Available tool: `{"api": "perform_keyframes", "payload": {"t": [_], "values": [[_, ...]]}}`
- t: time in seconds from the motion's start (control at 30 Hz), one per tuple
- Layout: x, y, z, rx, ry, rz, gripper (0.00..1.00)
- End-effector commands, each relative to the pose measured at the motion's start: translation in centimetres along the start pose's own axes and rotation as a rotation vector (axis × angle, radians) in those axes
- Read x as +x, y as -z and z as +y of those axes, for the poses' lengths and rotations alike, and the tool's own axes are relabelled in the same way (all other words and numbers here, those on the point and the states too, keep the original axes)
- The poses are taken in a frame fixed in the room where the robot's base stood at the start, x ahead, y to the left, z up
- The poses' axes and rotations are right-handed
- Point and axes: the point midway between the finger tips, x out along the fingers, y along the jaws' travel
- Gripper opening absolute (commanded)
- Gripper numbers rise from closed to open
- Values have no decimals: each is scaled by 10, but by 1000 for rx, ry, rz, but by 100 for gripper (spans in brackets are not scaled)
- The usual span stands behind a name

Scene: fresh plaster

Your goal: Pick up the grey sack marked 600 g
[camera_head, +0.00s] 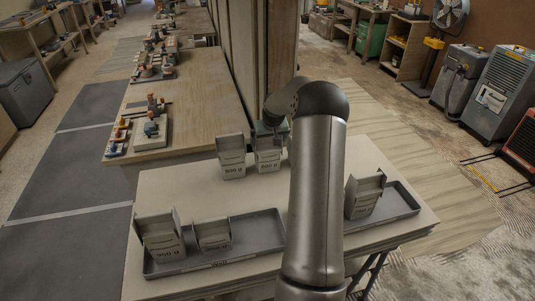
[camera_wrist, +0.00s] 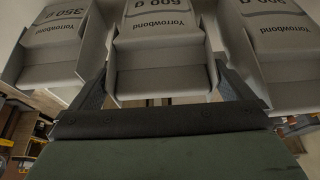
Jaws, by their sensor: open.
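The grey sack marked 600 g (camera_wrist: 163,45) is the middle of three sacks in the wrist view, its label upside down. It appears to be the sack (camera_head: 268,157) below my gripper in the head view, though its print there is too small to read surely. My gripper (camera_wrist: 163,78) is open, with one finger on each side of the middle sack's lower part. Contact cannot be told. In the head view my gripper (camera_head: 270,130) is over the table's back edge, partly hidden by my arm.
A sack marked 350 g (camera_wrist: 52,40) and another sack (camera_wrist: 270,45) flank it closely. A grey tray (camera_head: 213,264) holds two sacks (camera_head: 162,238) (camera_head: 213,233) at front left. A right tray (camera_head: 402,203) holds one sack (camera_head: 362,197). A wooden bench (camera_head: 190,95) stands behind.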

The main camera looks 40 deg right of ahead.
Motion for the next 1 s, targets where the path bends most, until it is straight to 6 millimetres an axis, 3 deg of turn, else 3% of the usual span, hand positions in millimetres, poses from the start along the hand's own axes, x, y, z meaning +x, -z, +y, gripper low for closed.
{"api": "perform_keyframes", "payload": {"t": [0.23,0.5,0.53,0.7,0.73,1.0], "values": [[34,1,-2,0,2,-3,100],[39,1,-1,-1,0,-1,100],[39,1,-1,-1,0,-1,97],[39,0,-1,-1,0,-1,50],[38,2,-1,-1,0,2,45],[36,2,-1,-1,0,2,45]]}}
